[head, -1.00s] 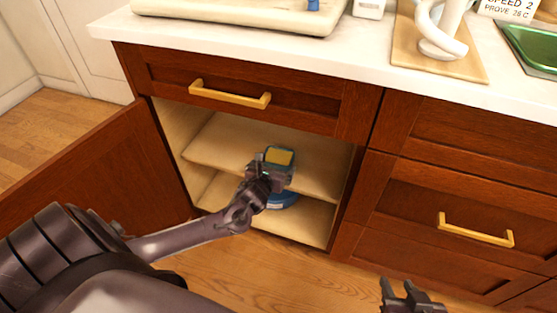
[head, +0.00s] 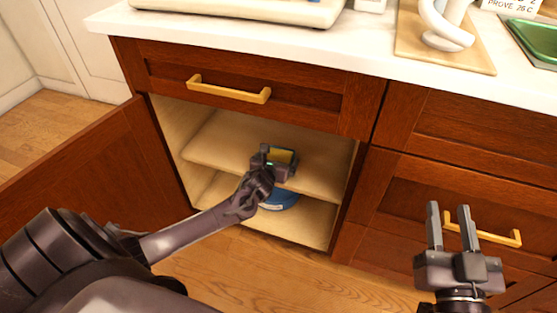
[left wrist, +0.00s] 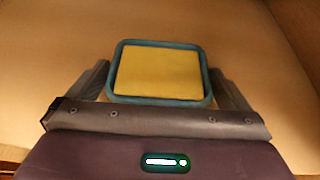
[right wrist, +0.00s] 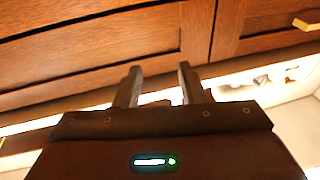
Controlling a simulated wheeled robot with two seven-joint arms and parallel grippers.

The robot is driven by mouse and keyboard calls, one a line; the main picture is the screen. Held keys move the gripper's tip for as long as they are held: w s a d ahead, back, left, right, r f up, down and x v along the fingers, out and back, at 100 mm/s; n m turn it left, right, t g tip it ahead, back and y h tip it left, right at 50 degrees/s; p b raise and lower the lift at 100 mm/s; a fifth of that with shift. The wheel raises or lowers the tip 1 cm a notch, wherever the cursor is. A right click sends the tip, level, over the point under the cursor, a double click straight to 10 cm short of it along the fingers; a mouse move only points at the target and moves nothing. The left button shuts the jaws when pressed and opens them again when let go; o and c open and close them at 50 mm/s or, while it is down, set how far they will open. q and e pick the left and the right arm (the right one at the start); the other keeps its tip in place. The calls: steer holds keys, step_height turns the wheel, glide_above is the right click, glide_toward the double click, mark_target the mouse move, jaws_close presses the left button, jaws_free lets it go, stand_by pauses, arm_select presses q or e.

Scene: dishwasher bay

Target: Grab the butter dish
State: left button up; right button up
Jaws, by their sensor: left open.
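The butter dish, a blue-rimmed dish with a yellow block in it (head: 282,156), sits on the upper shelf inside the open cabinet. In the left wrist view the butter dish (left wrist: 160,72) lies straight ahead, between the two fingers. My left gripper (head: 275,155) is open at the dish, one finger on each side; I cannot tell whether they touch it. The dish's near edge is partly hidden by the gripper. My right gripper (head: 453,212) is open and empty in front of the right-hand drawers; its spread fingers also show in the right wrist view (right wrist: 158,85).
A blue round object (head: 280,200) lies on the cabinet floor below the shelf (head: 225,145). The open cabinet door (head: 85,180) stands at the left. A drawer (head: 300,95) is above the opening. The countertop (head: 330,55) holds a board and a green tray.

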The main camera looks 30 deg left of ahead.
arm_select(q)
steer(key=shift+w+f, duration=0.1)
steer(key=c, duration=0.9)
steer(key=shift+c, duration=0.5)
steer(key=shift+r, duration=0.2)
